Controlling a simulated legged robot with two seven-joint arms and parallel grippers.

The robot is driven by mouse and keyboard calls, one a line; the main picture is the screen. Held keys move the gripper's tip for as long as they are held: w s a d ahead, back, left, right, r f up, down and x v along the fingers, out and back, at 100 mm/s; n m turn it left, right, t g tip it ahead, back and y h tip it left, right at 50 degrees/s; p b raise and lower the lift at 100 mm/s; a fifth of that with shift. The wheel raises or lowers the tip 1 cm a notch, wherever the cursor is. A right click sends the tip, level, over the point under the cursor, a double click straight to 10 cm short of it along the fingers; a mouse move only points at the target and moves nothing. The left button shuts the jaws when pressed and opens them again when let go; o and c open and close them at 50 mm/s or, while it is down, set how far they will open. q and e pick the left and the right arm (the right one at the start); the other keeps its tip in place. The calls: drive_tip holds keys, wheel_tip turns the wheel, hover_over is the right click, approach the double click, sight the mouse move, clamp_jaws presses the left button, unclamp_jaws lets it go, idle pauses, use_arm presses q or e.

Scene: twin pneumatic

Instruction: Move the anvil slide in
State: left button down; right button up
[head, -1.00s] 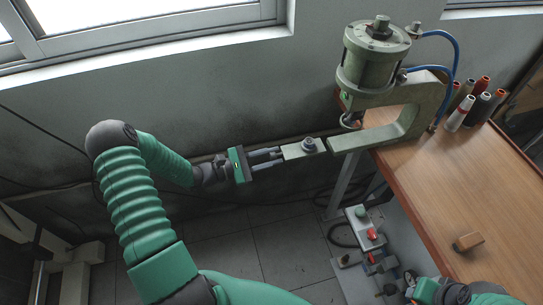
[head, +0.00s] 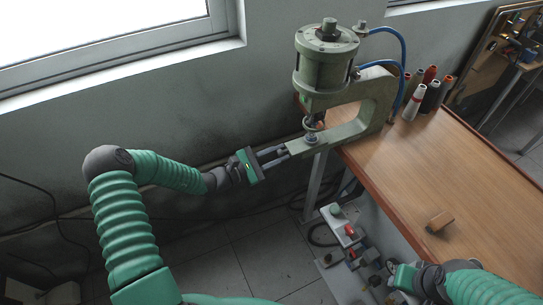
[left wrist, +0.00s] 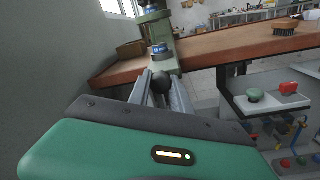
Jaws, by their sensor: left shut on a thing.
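The anvil slide (head: 298,147) is a pale green bar with a round metal anvil (head: 311,138) on top. It lies in line with the lower arm of the green C-shaped press (head: 372,108), with the anvil just below the press ram. My left gripper (head: 279,156) is shut on the slide's outer end. The left wrist view shows its fingers (left wrist: 162,92) around a dark round knob (left wrist: 163,83), with the anvil (left wrist: 160,50) beyond. My right gripper (head: 398,276) is at the lower right by the table edge; its fingers are not clear.
The wooden table (head: 450,170) carries several thread spools (head: 420,98) and a small wooden-backed brush (head: 439,221). A control box with a green button (head: 335,209) and a red switch (head: 349,230) sits below the table edge. Blue hoses (head: 403,55) run behind the press. The wall is close on the left.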

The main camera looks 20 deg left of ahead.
use_arm(q)
drive_tip(key=c, duration=1.3)
unclamp_jaws()
drive_tip(key=shift+w+r, duration=0.1)
drive_tip(key=shift+w, duration=0.05)
drive_tip(key=shift+o, duration=0.6)
drive_tip(key=shift+d, duration=0.1)
drive_tip(key=b+v, duration=0.1)
drive_tip(key=v, duration=1.6)
drive_tip(key=shift+f, duration=0.2)
